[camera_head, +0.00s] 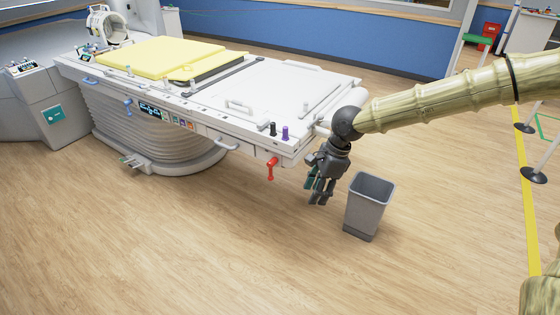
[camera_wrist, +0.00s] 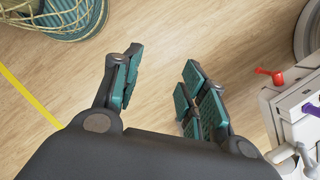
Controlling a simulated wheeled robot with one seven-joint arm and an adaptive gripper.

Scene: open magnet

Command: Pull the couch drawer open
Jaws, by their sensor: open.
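The couch (camera_head: 290,90) is a long white table with a yellow pad on its far part, standing on a ribbed pedestal. A grey-white handle (camera_head: 227,144) sticks out from its long near side. I cannot tell for certain which front is the drawer. A red lever (camera_head: 271,167) hangs near the couch's close corner, and it also shows in the wrist view (camera_wrist: 270,76). My gripper (camera_head: 318,195) points down beside the couch's right end, apart from it. In the wrist view its teal-padded fingers (camera_wrist: 160,72) are spread and empty, with the couch's end (camera_wrist: 288,103) at the right edge.
A grey bin (camera_head: 369,205) stands on the floor just right of my gripper. Black and purple knobs (camera_head: 285,132) stand on the couch's corner. Posts with round bases (camera_head: 534,175) stand at the right, near a yellow floor line (camera_head: 528,200). The floor in front of the couch is clear.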

